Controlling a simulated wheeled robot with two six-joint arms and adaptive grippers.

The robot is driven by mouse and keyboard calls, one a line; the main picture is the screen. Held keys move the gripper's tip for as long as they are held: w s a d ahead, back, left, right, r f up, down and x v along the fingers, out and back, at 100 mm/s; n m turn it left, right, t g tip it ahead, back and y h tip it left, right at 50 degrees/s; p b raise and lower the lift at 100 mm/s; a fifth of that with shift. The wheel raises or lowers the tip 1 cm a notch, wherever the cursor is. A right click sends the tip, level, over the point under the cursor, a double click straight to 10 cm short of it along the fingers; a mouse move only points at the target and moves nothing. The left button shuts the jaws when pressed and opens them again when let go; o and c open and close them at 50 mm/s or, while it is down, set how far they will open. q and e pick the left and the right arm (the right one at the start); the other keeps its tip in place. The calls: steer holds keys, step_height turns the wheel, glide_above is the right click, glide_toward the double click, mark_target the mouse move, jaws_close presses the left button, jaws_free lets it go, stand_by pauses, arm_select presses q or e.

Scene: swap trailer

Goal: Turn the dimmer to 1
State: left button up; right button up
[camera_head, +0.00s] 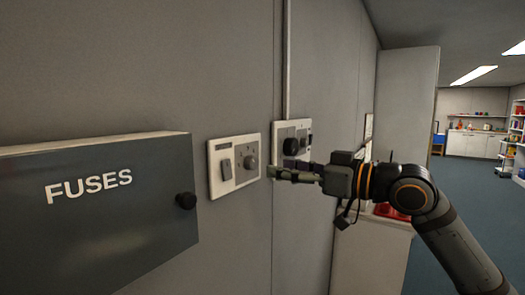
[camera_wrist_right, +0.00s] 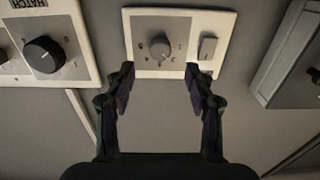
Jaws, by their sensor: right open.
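The likely dimmer is a small round grey knob (camera_head: 251,161) on a pale wall plate (camera_head: 216,150), beside a flat rocker switch (camera_head: 226,169). In the right wrist view the knob (camera_wrist_right: 160,48) sits on a grey dial face with small marks, too small to read, and the rocker (camera_wrist_right: 207,48) is to its right. My right gripper (camera_head: 272,174) is just right of and slightly below the knob in the head view. In the wrist view its open fingers (camera_wrist_right: 160,80) point at the plate, with the knob centred beyond the tips. Nothing is between the fingers. My left gripper is out of view.
A dark box marked FUSES (camera_head: 95,215) with a black knob (camera_head: 186,201) juts from the wall at left. A second plate with a black knob (camera_wrist_right: 43,54) and a HATCH label (camera_wrist_right: 28,3) is beside the dimmer. Open floor (camera_head: 480,200) lies at right.

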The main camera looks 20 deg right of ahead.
mark_target(255, 164)
steer(key=p+x, duration=0.3)
steer(key=x, duration=0.2)
steer(key=shift+a+r, duration=0.1)
steer(key=shift+r, duration=0.05)
steer(key=shift+w+a, duration=0.4)
steer(key=shift+w, duration=0.1)
jaws_close()
